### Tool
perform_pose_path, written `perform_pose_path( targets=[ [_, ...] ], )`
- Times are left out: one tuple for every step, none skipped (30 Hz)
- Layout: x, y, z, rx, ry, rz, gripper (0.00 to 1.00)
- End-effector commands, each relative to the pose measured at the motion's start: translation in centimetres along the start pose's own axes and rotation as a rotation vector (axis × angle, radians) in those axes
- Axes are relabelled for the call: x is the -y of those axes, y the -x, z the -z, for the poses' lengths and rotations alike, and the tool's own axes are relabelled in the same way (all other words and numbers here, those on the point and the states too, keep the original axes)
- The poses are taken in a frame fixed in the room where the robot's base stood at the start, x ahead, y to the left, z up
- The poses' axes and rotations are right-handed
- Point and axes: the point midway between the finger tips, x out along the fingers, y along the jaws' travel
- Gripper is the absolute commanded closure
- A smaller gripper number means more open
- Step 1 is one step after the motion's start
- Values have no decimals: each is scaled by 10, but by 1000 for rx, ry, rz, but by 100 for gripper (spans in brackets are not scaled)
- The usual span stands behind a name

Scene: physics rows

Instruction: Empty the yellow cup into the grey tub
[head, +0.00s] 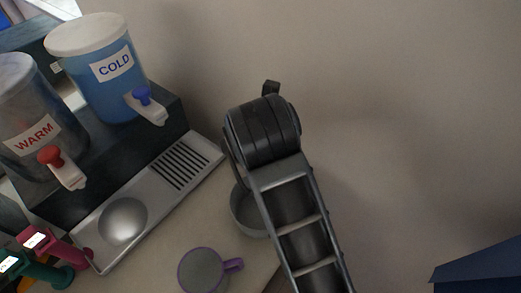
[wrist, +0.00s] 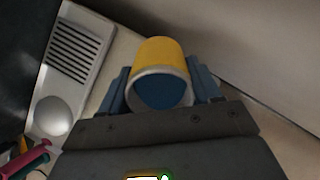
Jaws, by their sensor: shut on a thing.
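The yellow cup (wrist: 158,52) is in the wrist view, between the two blue fingers of my gripper (wrist: 160,84), which is shut on it. Its pale rim and open mouth face the wrist camera, and blue shows inside; I cannot tell whether that is liquid or the cup's lining. The cup's tilt is hard to judge. In the head view my arm hides the cup and the fingers. The grey tub (head: 244,212) stands on the counter in the head view, partly behind my arm. I cannot make out the tub in the wrist view.
A purple-rimmed mug (head: 202,270) stands in front of the tub. To the left are a metal drip tray (head: 142,228), a blue COLD dispenser (head: 108,85) and a WARM dispenser (head: 28,120). Pink (head: 62,248) and green (head: 38,273) handled things lie lower left. A wall (head: 400,100) rises behind.

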Motion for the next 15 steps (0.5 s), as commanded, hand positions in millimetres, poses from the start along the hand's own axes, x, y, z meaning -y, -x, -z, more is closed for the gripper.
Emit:
perform_pose_path(
  targets=[
    [1,-1,0,9,-1,1,74],
    [1,-1,0,14,-1,1,74],
    [1,-2,0,19,-1,1,74],
    [1,-2,1,23,-1,1,74],
    [1,-2,2,27,-2,1,74],
    [1,-3,2,33,-1,0,74],
    [1,-3,3,37,-1,-1,74],
    [0,-4,4,41,-1,-2,74],
    [0,-4,4,45,-1,-3,74],
    [0,-5,5,49,-2,-4,74],
    [-1,-5,6,52,-2,-5,74],
    [-2,-7,9,71,1,-6,74],
    [-2,-9,10,90,1,-6,74],
    [-2,-10,10,109,1,-5,74],
    [-2,-12,12,132,1,-5,74]
  ],
)
